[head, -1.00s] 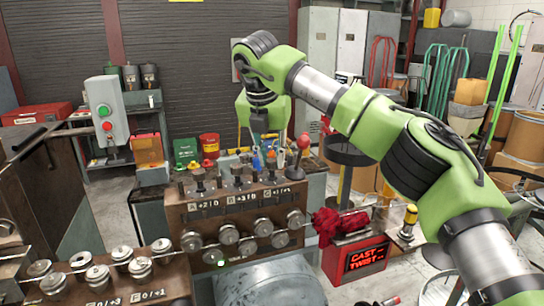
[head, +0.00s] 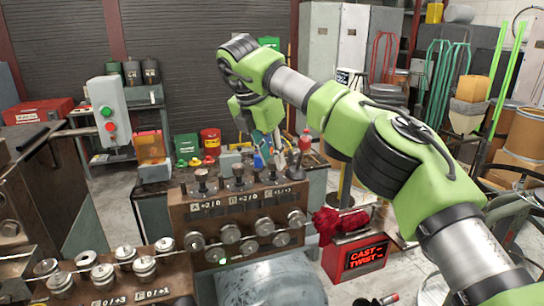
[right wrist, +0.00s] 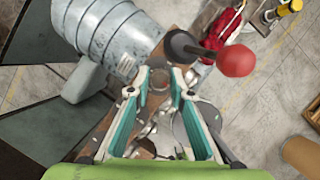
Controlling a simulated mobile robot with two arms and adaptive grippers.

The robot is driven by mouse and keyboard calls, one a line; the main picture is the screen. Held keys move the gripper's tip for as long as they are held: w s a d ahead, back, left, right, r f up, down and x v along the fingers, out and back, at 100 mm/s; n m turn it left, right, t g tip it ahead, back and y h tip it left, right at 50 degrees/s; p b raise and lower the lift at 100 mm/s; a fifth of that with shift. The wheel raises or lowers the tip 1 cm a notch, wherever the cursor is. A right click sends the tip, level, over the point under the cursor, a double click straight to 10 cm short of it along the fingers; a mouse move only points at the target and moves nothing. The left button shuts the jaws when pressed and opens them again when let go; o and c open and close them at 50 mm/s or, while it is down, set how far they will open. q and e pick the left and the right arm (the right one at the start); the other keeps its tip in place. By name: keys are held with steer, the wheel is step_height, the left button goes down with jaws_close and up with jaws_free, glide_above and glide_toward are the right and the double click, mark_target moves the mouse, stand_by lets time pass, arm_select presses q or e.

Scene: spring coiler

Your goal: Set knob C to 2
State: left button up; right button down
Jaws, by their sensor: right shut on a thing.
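A brown control box (head: 240,210) in the head view carries three dark knobs in a row above labels A, B and C. Knob C (head: 271,172) is the rightmost; its pointer and scale are too small and partly hidden to read. My right gripper (head: 268,152) comes down onto knob C from above and is shut on it. In the right wrist view, the teal-sided fingers of my right gripper (right wrist: 161,80) close around the knob, which is mostly hidden between them. My left gripper is out of view.
A lever with a red ball (right wrist: 236,61) stands close beside the right gripper; the ball also shows in the head view (head: 305,142). Several metal rollers (head: 230,234) line the box front. A red-lit display (head: 362,256) stands to the right.

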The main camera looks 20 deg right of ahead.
steer(key=c, duration=1.8)
jaws_free()
steer(key=v, duration=1.2)
